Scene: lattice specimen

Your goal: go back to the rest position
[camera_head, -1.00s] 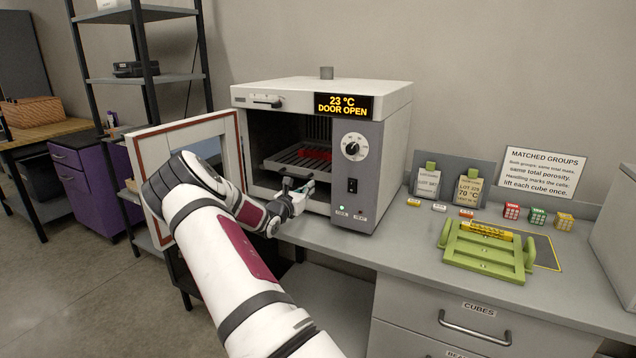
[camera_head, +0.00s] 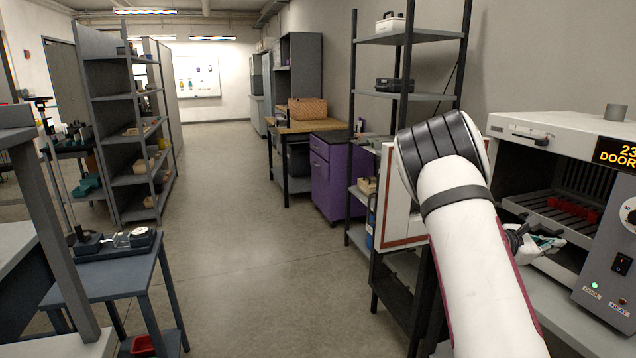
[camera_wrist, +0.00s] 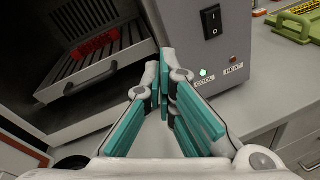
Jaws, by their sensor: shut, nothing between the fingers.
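My gripper (camera_head: 541,243) is in front of the open oven, near the lower edge of its mouth, and holds nothing. In the wrist view its teal-padded fingers (camera_wrist: 164,92) are together at the tips. The oven (camera_head: 560,122) is at the right of the head view, partly cut off by the frame edge. A red object (camera_head: 572,207) lies on the rack inside it, and the red object also shows in the wrist view (camera_wrist: 95,45). My arm hides part of the open oven door (camera_head: 397,205).
The oven's control panel (camera_wrist: 208,60) is close to the right of my fingers. A metal shelf unit (camera_head: 405,95) and a purple cabinet (camera_head: 333,175) stand left of my arm. A blue-grey side table (camera_head: 105,285) is at the lower left. The aisle floor (camera_head: 240,230) between is clear.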

